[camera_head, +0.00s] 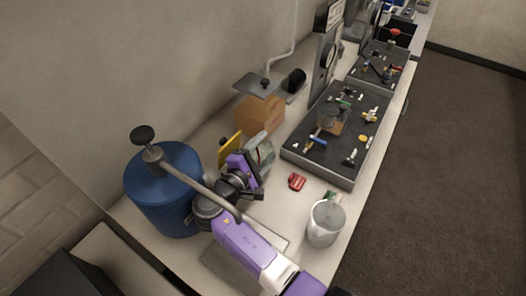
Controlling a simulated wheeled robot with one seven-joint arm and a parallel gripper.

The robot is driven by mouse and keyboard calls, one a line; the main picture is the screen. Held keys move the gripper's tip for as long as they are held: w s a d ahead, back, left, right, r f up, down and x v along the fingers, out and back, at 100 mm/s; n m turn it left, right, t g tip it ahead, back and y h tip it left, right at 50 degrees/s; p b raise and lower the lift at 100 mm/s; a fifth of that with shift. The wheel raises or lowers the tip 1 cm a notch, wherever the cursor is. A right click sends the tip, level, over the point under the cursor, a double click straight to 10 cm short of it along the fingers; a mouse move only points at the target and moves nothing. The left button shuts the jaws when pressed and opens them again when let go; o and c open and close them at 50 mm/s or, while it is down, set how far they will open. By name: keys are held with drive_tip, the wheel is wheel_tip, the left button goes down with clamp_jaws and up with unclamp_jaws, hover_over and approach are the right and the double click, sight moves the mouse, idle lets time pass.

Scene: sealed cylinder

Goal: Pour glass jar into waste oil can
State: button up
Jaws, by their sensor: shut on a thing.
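My gripper (254,173), at the end of my purple and black arm, is shut on a clear, greenish glass jar (262,151). The jar is above or at the bench top, in the middle of the view, and the gripper partly hides it; its contents cannot be made out. A blue cylindrical can (165,207) stands at the left of the bench, to the left of my gripper. It is likely the waste oil can. A black knob on a bent grey pipe rises at its top, and my arm covers part of its right side.
A translucent beaker (325,223) and a small red object (297,182) stand to the right of my arm. A dark tray (290,153) with loose parts lies farther right. The wall is close behind.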

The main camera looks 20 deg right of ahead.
drive_tip(key=shift+w+a+r+m+y+p, duration=0.25)
drive_tip(key=shift+w+a+m+y+p, duration=0.15)
drive_tip(key=shift+w+a+m+y, duration=0.15)
drive_tip(key=shift+a+r+m+y+p, duration=0.2)
drive_tip(key=shift+m+y+p, duration=0.25)
drive_tip(key=shift+m, duration=0.4)
drive_tip(key=shift+s+d+r+m+y, duration=0.15)
drive_tip(key=shift+r+m+y, duration=0.1)
drive_tip(key=shift+m+y, duration=0.35)
drive_tip(key=m+y+p, duration=0.1)
drive_tip(key=m, duration=0.1)
drive_tip(key=shift+d+m+y, duration=0.15)
drive_tip(key=shift+m+y, duration=0.25)
drive_tip(key=shift+r+m+t+y, duration=0.15)
drive_tip(key=shift+m+t+y, duration=0.15)
drive_tip(key=shift+m+y, duration=0.35)
drive_tip(key=shift+s+d+r+m+t+y, duration=0.1)
drive_tip(key=shift+r+m+t+y, duration=0.1)
drive_tip(key=shift+m+y, duration=0.3)
drive_tip(key=shift+s+r+m+t+y, duration=0.1)
drive_tip(key=shift+m+t+y, duration=0.1)
drive_tip(key=shift+m+y, duration=0.25)
drive_tip(key=shift+d+f+m+t+y+b, duration=0.1)
drive_tip(key=shift+m+t+y+b, duration=0.3)
drive_tip(key=shift+m+y+b, duration=0.55)
drive_tip(key=shift+m+t+y+b, duration=0.55)
drive_tip(key=shift+m+b, duration=0.15)
drive_tip(key=shift+m, duration=0.25)
drive_tip(key=shift+r+m, duration=0.4)
drive_tip(key=shift+f, duration=0.15)
